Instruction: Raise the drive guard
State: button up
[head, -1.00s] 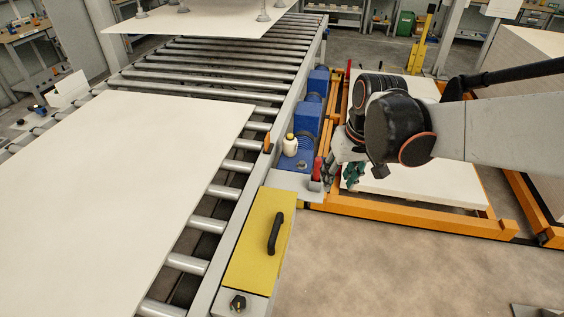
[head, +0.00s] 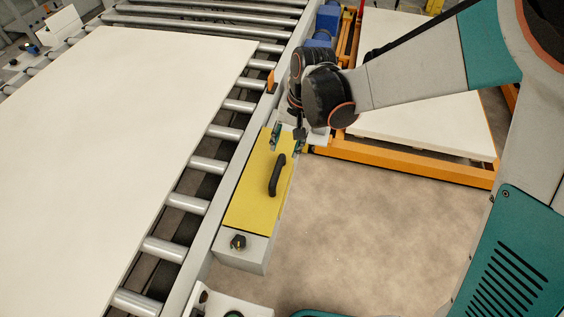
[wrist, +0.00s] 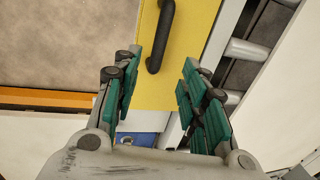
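The drive guard (head: 253,197) is a flat yellow cover lying closed on a grey housing beside the roller conveyor. A black bow handle (head: 277,175) stands on it. In the wrist view the yellow guard (wrist: 201,40) and its black handle (wrist: 161,36) are ahead of my fingertips. My gripper (head: 287,139) is at the far end of the guard. In the wrist view my gripper (wrist: 156,85) is open, with its green-padded fingers wide apart and nothing between them. The handle lies beyond the fingertips, roughly in line with the gap.
The conveyor rollers (head: 187,203) carry a large pale board (head: 130,130) left of the guard. A black knob (head: 238,242) sits on the housing's near end. An orange frame (head: 400,163) with a pale stack stands at right. Bare floor (head: 370,220) lies right of the guard.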

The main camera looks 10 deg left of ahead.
aim_at(279, 167)
jog(key=f+b, duration=0.1)
jog(key=f, duration=0.3)
jog(key=a+f+b, duration=0.1)
jog(key=f, duration=0.2)
jog(key=a+f+b, duration=0.1)
jog(key=f, duration=0.3)
jog(key=shift+w+a+f+b, duration=0.15)
jog(key=shift+f+b, duration=0.15)
jog(key=shift+f, duration=0.05)
jog(key=shift+c, duration=0.5)
grip_shut()
